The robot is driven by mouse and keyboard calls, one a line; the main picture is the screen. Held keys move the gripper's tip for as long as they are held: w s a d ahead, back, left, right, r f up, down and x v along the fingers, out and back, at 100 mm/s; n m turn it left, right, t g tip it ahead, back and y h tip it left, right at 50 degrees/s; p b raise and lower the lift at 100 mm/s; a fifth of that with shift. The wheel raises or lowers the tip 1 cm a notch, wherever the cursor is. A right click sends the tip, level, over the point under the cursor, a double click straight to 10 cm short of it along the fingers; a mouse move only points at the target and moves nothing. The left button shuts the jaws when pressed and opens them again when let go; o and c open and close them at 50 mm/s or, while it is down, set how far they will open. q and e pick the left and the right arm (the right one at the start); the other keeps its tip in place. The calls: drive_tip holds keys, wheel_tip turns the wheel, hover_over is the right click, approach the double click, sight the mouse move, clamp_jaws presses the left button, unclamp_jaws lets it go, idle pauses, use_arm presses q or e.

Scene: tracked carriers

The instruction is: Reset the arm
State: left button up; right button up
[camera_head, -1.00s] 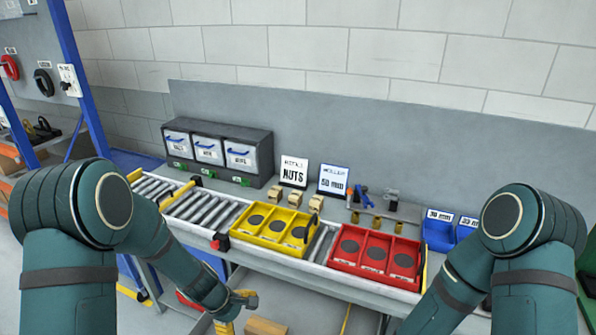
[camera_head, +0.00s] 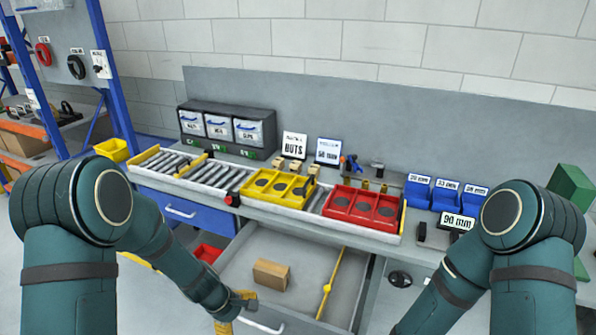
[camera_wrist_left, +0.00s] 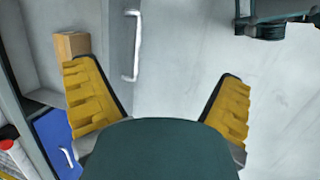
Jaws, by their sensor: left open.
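My left arm comes in from the left in the head view, and my left gripper (camera_head: 234,312) is low in the picture, by the front edge of the open drawer (camera_head: 318,262). In the left wrist view its two yellow-padded fingers (camera_wrist_left: 158,100) are spread wide with nothing between them. The drawer's handle (camera_wrist_left: 133,45) shows beyond the fingers, apart from them. My right arm comes in from the right; its gripper is outside the head view.
A cardboard block (camera_head: 271,274) lies in the open drawer. Above it, a yellow carrier (camera_head: 250,197) and a red carrier (camera_head: 338,213) sit on the roller track. Blue bins (camera_head: 444,197) stand at the right. A blue drawer (camera_head: 180,210) is shut at the left.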

use_arm(q)
drive_tip(key=s+d+f+m+b, duration=0.4)
drive_tip(key=s+f+m+b, duration=0.4)
drive_tip(key=f, duration=0.8)
drive_tip(key=s+m, duration=0.3)
drive_tip(key=s, duration=0.2)
drive_tip(key=shift+d, duration=0.2)
use_arm(e)
wheel_tip(320, 180, down, 10)
drive_tip(key=shift+s+a+f+g, duration=0.2)
drive_tip(key=shift+s+a+g, duration=0.05)
drive_tip(key=shift+s+g, duration=0.1)
